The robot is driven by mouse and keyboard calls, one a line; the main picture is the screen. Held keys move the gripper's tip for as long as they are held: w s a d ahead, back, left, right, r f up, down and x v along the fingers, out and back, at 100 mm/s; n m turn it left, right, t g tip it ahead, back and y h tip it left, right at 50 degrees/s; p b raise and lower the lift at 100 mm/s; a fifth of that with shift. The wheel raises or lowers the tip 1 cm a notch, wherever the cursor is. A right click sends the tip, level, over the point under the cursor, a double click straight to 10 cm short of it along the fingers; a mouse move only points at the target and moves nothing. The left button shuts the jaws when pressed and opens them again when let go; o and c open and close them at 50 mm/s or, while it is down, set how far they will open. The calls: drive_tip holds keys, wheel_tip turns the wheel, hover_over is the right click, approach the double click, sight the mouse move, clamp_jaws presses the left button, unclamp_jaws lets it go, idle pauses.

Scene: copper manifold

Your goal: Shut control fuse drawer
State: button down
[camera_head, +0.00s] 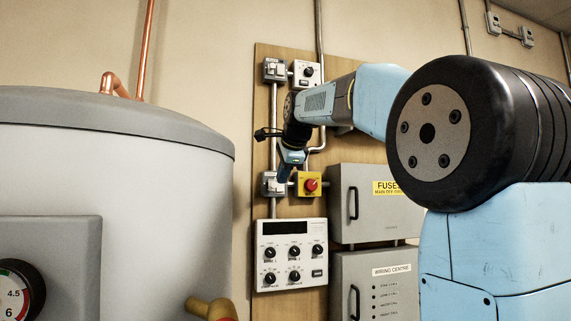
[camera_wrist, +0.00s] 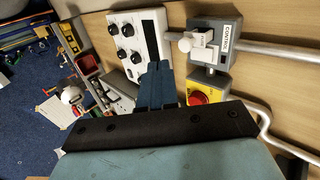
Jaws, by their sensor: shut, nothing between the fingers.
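The control fuse unit is a small grey box labelled CONTROL (camera_wrist: 223,48) on the wooden board. Its white drawer (camera_wrist: 198,43) appears to stand out from the box's front; how far is hard to tell. In the head view the grey box (camera_head: 268,184) is partly behind my gripper. My gripper (camera_head: 284,178) points down in front of the board, shut and empty. In the wrist view the blue fingers of my gripper (camera_wrist: 157,68) lie together, left of the white drawer, with a visible gap in the picture. I cannot tell whether they touch anything.
A yellow box with a red knob (camera_head: 312,185) sits right beside the fuse unit. A white control panel (camera_head: 291,250) is below. Grey fuse and wiring cabinets (camera_head: 360,205) stand right, and a large grey tank (camera_head: 110,180) left. Conduits run along the board.

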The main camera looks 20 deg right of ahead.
sight(274, 182)
drive_tip(key=shift+w+a+f, duration=0.1)
drive_tip(key=shift+w+f, duration=0.1)
drive_tip(key=shift+w, duration=0.65)
drive_tip(key=shift+w+d+f, duration=0.1)
drive_tip(key=shift+w+f, duration=0.1)
drive_tip(key=shift+w, duration=0.7)
drive_tip(key=shift+w+a+f, duration=0.1)
drive_tip(key=shift+w+f, duration=0.1)
drive_tip(key=shift+w, duration=0.65)
drive_tip(key=shift+w, duration=1.45)
drive_tip(key=shift+w+r, duration=0.1)
drive_tip(key=shift+w, duration=0.1)
